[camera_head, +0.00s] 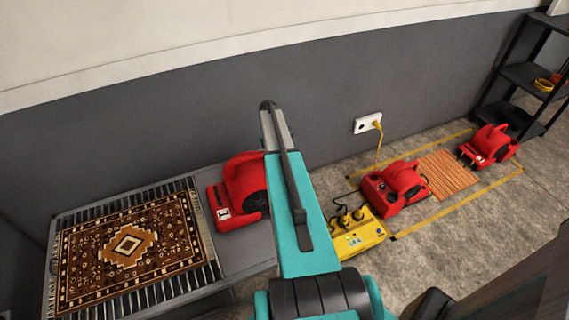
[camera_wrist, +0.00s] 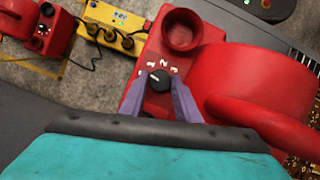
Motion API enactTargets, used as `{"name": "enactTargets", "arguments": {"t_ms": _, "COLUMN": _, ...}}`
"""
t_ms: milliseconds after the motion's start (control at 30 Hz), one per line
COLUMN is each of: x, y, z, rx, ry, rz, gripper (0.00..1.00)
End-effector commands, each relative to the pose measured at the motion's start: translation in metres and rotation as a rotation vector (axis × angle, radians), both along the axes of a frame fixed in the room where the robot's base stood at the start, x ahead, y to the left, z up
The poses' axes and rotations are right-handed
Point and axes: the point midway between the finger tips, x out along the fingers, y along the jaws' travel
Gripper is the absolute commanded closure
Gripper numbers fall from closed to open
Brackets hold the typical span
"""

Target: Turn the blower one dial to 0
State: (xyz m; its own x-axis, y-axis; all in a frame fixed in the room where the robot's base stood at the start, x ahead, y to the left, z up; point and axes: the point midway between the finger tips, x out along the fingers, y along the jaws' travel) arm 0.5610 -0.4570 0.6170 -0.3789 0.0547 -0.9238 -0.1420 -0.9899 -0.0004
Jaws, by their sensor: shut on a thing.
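Blower one (camera_head: 242,188) is red and stands on the grey bench, beside the patterned rug, with a white label reading 1. It fills much of the right side of the wrist view (camera_wrist: 240,70). Its black dial (camera_wrist: 158,80) sits on the red housing below a round red port, with small white marks around its upper side. My gripper (camera_wrist: 159,86) is shut on the dial, one finger on each side. A short light pointer line shows on the dial towards the upper left; which mark it meets is too small to tell. In the head view my arm hides the dial.
A patterned rug (camera_head: 90,258) lies on the bench. A yellow power box (camera_head: 357,242) with plugs stands on the floor. Two other red blowers (camera_head: 380,201) (camera_head: 487,146) flank a striped rug (camera_head: 447,175) inside yellow tape. A black shelf (camera_head: 524,76) stands far right.

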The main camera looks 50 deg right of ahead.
Motion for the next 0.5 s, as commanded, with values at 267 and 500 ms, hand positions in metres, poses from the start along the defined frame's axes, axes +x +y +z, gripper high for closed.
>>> {"name": "enactTargets", "arguments": {"t_ms": 267, "x": -0.0014, "y": 0.0005, "z": -0.0011, "rx": 0.002, "ry": 0.003, "rz": 0.009, "gripper": 0.93}}
{"name": "enactTargets", "arguments": {"t_ms": 500, "x": -0.0014, "y": 0.0001, "z": -0.0011, "rx": 0.001, "ry": 0.002, "rz": 0.007, "gripper": 0.56}}
